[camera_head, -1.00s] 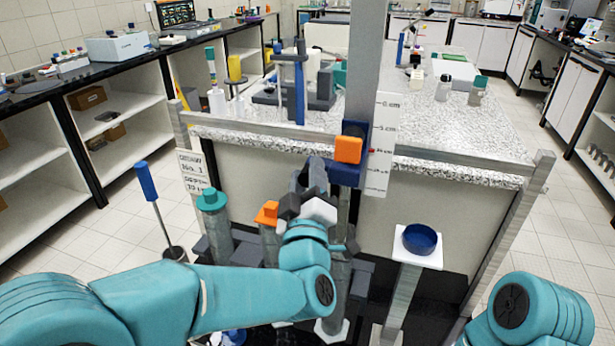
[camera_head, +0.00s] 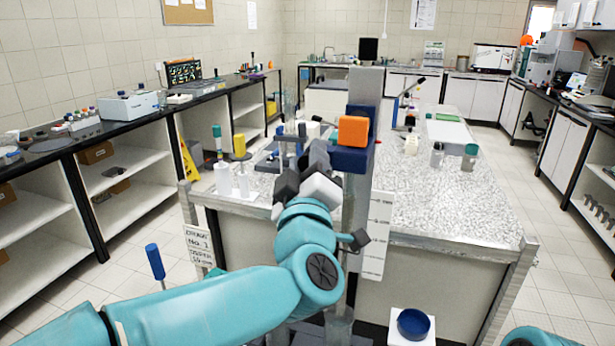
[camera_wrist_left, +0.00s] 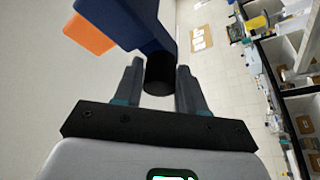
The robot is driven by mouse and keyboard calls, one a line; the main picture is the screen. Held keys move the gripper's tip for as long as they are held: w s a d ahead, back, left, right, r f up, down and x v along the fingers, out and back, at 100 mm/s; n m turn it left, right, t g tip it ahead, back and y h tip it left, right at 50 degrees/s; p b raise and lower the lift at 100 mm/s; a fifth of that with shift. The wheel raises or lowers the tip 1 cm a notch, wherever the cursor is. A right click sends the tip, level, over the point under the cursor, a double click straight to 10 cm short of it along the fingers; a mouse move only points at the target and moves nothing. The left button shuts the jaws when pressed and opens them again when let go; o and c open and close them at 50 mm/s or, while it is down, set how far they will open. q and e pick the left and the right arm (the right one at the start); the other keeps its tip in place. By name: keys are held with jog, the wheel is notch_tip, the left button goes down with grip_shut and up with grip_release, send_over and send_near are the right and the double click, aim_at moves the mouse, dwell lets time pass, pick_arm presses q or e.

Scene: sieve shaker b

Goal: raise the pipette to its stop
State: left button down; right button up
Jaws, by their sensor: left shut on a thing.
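The blue carriage (camera_head: 350,160) with an orange block (camera_head: 353,130) sits on a grey upright column (camera_head: 367,85), near its upper part and above the top of a white centimetre scale (camera_head: 378,230). In the left wrist view the carriage (camera_wrist_left: 128,22) has a short black round handle (camera_wrist_left: 158,76) at its end. My left gripper (camera_head: 308,150) is at the carriage's left side. Its fingers (camera_wrist_left: 158,85) are shut on the black handle, one on each side. I cannot make out a separate stop, and my arm hides the lower part of the rig. My right gripper is out of view.
A blue bowl (camera_head: 413,324) sits on a white stand at lower right. A blue-handled rod (camera_head: 155,261) stands at left. Space above the carriage looks open.

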pick_arm(q)
jog(key=shift+r, duration=0.85)
jog(key=shift+r, duration=0.1)
jog(key=c, duration=0.8)
grip_release()
jog(key=shift+f, duration=0.2)
jog(key=shift+s+f, duration=0.2)
jog(key=shift+s, duration=0.1)
jog(key=b+v, duration=0.4)
jog(key=v, duration=1.1)
jog(key=shift+s+d+r, duration=0.1)
jog(key=shift+s, duration=0.25)
